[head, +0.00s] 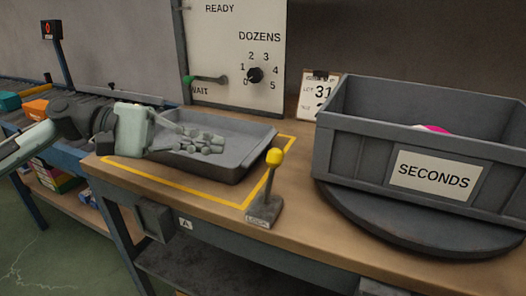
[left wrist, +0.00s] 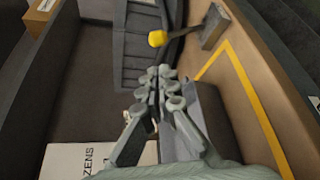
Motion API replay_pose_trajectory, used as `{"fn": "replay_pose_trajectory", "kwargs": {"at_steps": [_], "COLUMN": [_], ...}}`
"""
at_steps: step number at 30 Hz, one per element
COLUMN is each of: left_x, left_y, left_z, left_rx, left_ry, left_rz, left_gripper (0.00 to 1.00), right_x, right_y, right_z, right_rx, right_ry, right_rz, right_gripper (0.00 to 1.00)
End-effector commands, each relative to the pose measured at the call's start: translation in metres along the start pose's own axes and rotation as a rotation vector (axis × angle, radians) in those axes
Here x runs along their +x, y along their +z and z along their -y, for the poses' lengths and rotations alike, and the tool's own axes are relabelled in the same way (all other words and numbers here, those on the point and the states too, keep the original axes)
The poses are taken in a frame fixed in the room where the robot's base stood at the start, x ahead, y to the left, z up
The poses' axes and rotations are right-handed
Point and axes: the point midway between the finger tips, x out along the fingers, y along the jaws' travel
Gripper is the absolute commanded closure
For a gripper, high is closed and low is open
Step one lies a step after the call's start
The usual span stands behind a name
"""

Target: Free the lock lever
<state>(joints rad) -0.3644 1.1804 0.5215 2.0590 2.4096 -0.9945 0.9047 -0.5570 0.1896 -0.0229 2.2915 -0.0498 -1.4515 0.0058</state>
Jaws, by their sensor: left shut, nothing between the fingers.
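The lock lever (head: 273,165) has a yellow knob on a grey stem and stands on a small grey base with a label. It is at the front edge of the bench, right of the tray, with its knob raised. In the left wrist view the yellow knob (left wrist: 157,38) is just beyond my fingertips, its base to the right. My left gripper (head: 210,143) is shut and empty over the grey tray, left of the lever and apart from it. Its fingers also show in the left wrist view (left wrist: 160,85). My right gripper is out of view.
The grey tray (head: 262,152) sits within a yellow line on the bench. A grey SECONDS bin (head: 350,160) stands on a dark round turntable (head: 400,236) to the right. A panel (head: 226,50) with a green-tipped handle and dial is behind. Bench between tray and lever is clear.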

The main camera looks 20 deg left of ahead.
Motion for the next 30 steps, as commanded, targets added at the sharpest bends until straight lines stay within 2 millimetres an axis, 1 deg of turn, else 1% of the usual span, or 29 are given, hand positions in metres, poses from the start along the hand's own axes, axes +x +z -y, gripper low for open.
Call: {"fn": "replay_pose_trajectory", "kwargs": {"at_steps": [4,6,8,16,21,30], "left_x": [0.024,0.038,0.047,0.069,0.081,0.092], "left_y": [0.0,0.0,0.0,0.0,0.0,0.0], "left_z": [0.002,0.002,0.002,-0.001,-0.001,0.0], "left_rx": [0.002,0.003,0.002,0.003,0.001,0.0], "left_ry": [-0.008,-0.009,-0.006,0.001,0.003,0.0], "left_rz": [0.002,0.002,0.0,-0.002,-0.002,-0.001], "left_gripper": [1.0,1.0,1.0,1.0,1.0,1.0], "right_x": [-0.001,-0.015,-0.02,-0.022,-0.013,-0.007], "right_y": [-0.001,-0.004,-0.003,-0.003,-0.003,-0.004], "right_z": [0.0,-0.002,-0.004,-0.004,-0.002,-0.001], "right_rx": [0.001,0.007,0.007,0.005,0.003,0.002], "right_ry": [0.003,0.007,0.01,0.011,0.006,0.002], "right_rz": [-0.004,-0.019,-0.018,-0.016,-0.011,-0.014], "right_gripper": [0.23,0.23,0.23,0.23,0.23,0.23]}}
